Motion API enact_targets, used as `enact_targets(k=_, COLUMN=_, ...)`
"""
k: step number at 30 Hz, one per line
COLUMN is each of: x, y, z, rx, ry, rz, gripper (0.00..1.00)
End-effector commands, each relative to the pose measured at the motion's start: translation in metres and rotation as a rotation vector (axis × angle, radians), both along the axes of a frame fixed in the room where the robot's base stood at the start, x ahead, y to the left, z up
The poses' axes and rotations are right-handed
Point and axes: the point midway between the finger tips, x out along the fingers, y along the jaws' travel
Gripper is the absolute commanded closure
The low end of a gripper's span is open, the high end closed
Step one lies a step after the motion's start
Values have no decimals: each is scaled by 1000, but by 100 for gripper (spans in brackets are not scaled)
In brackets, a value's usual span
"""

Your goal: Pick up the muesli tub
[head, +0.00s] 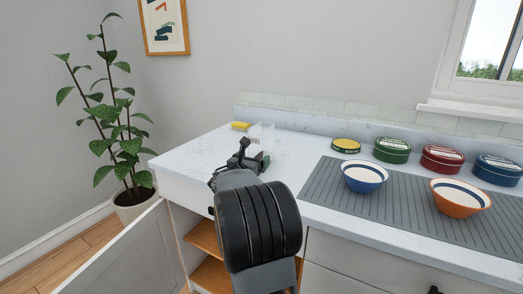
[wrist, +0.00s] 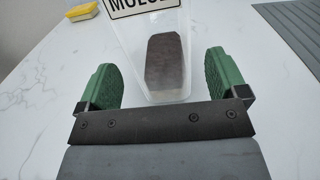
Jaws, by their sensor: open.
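The muesli tub (wrist: 165,60) is a clear container with a white label and dark brown contents low inside. It stands on the white marbled counter; in the head view it is a faint clear shape (head: 264,132) just beyond my gripper (head: 250,160). In the wrist view my gripper (wrist: 160,82) is open, with one green finger pad on each side of the tub's lower part. Gaps show between the pads and the tub, and nothing is held. The tub's top is cut off in the wrist view.
A small yellow-topped item (head: 241,126) lies behind the tub. To the right, a grey ribbed mat (head: 330,185) bears a blue bowl (head: 364,177) and an orange bowl (head: 460,197). Several round tins (head: 392,150) stand by the wall. A cabinet door (head: 130,255) hangs open below.

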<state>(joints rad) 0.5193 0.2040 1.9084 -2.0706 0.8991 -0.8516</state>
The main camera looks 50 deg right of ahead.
Motion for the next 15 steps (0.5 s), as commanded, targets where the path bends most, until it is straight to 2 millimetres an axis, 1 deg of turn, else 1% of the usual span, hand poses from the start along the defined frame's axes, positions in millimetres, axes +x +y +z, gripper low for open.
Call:
enact_targets(k=1, x=1, y=-8, z=-2, rx=0, ry=1, rz=-3, gripper=8)
enact_targets(k=3, x=3, y=-18, z=-3, rx=1, ry=0, rz=-3, gripper=8)
enact_targets(k=7, x=8, y=-32, z=-2, rx=0, ry=-1, rz=-3, gripper=8)
enact_targets(k=10, x=10, y=-38, z=-2, rx=1, ry=0, rz=-1, gripper=8)
enact_targets(k=15, x=11, y=-40, z=-2, rx=0, ry=0, rz=0, gripper=8)
